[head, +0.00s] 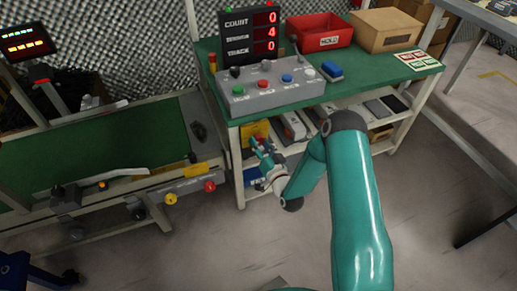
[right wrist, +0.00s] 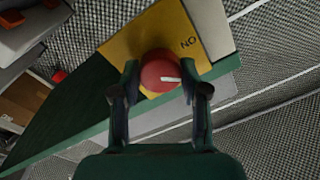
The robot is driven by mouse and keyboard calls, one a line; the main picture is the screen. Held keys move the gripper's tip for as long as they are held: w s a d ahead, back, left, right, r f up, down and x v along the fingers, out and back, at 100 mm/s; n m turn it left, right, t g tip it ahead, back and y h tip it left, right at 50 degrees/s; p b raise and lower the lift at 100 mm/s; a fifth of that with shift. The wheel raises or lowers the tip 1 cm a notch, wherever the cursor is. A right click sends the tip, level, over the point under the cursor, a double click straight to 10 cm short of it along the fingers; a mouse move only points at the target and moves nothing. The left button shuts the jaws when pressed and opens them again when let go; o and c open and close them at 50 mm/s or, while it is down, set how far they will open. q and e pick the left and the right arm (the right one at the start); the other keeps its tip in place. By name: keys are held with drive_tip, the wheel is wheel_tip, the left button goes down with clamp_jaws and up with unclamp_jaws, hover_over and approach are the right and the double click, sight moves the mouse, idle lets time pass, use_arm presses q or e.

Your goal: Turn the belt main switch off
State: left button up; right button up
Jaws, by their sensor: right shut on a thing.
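The switch is a red round knob (right wrist: 158,68) with a white mark, on a yellow plate (right wrist: 128,45). In the right wrist view the mark points right, and lettering that looks like an upside-down "ON" shows to the upper right of the knob. My right gripper (right wrist: 160,88) is shut on the knob, one finger at each side. In the head view the yellow switch box (head: 254,131) is at the left end of the green bench, below its top, with my right gripper (head: 259,149) in front of it. The knob is hidden there. My left gripper is not in view.
The green conveyor belt (head: 95,145) lies to the left, with red and yellow knobs along its front rail. On the green bench (head: 365,80) stand a button panel (head: 265,90), a counter display (head: 250,33), a red bin (head: 318,32) and a cardboard box (head: 385,30). The floor in front is clear.

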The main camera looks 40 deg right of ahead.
drive_tip(key=m+b, duration=0.3)
drive_tip(key=m, duration=0.2)
drive_tip(key=shift+w+a+f+m, duration=0.1)
drive_tip(key=shift+m, duration=0.2)
drive_tip(key=shift+m+h+b, duration=0.3)
drive_tip(key=shift+m+b, duration=0.85)
drive_tip(key=shift+m, duration=1.25)
drive_tip(key=o, duration=1.1)
drive_tip(key=shift+o, duration=0.2)
